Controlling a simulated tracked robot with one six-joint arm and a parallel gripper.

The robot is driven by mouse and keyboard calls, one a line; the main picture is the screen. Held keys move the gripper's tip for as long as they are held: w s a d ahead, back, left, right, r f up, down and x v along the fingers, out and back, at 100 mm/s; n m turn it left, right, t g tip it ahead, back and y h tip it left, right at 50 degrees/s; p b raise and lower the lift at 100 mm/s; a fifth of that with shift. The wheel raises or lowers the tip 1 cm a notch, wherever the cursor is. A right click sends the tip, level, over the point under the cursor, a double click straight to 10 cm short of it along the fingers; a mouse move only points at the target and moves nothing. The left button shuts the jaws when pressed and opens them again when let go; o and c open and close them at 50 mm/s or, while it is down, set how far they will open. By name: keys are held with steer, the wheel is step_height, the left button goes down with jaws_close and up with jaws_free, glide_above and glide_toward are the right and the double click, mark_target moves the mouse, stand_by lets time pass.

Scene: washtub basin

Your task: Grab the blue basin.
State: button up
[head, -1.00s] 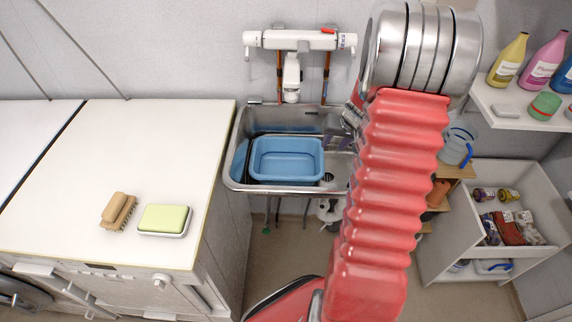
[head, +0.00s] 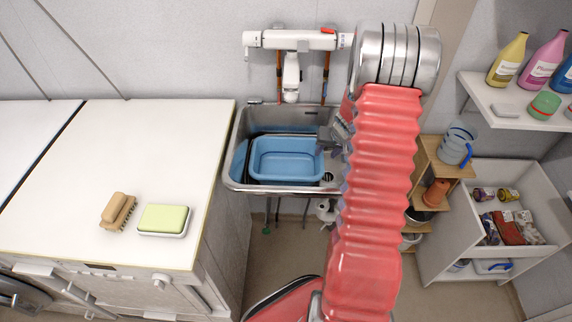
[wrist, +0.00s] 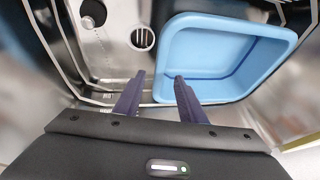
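The blue basin (head: 286,158) sits in the metal sink in the head view, left of my arm. In the head view my gripper (head: 328,138) is partly hidden by my red arm.
The metal sink (head: 240,184) has a tap (head: 291,80) on the wall above. A white counter (head: 70,165) with a brush (head: 117,211) and a green sponge (head: 164,219) lies left. A shelf with bottles (head: 508,60) and a drawer unit (head: 440,260) stand right.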

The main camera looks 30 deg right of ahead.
mark_target(322, 159)
steer(key=shift+f, duration=0.15)
steer(key=shift+a+x, duration=0.2)
steer(key=shift+x, duration=2.3)
steer(key=shift+s+d+f, duration=0.1)
steer(key=shift+s+f, duration=0.05)
steer(key=shift+f, duration=0.2)
jaws_close()
